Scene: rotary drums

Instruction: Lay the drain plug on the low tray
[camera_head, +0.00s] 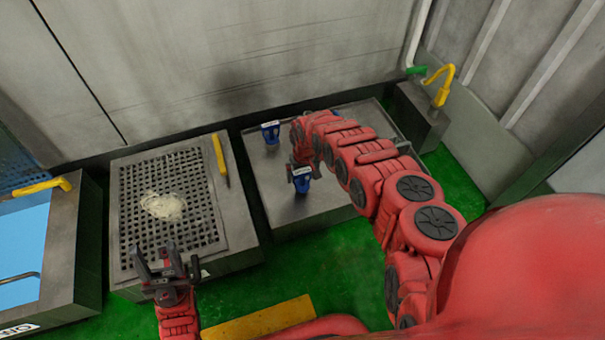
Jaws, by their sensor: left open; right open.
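No part is plainly marked as the drain plug; I cannot tell which thing it is. A blue piece with a pale top (301,183) stands on a low grey platform (285,218), which may be the low tray. A similar blue piece (270,133) stands near the platform's back left. My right gripper (299,170) is open at the nearer blue piece; its arm hides part of the platform, and contact cannot be told. My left gripper (164,258) is open, with its fingers over the front of a perforated grate (137,236), and looks empty.
A pale heap (162,206) lies on the grate, and a yellow-handled tool (220,158) on its right rim. A blue basin (25,235) stands at left, a grey box with a yellow lever (440,85) at back right. A yellow strip (262,322) marks the green floor.

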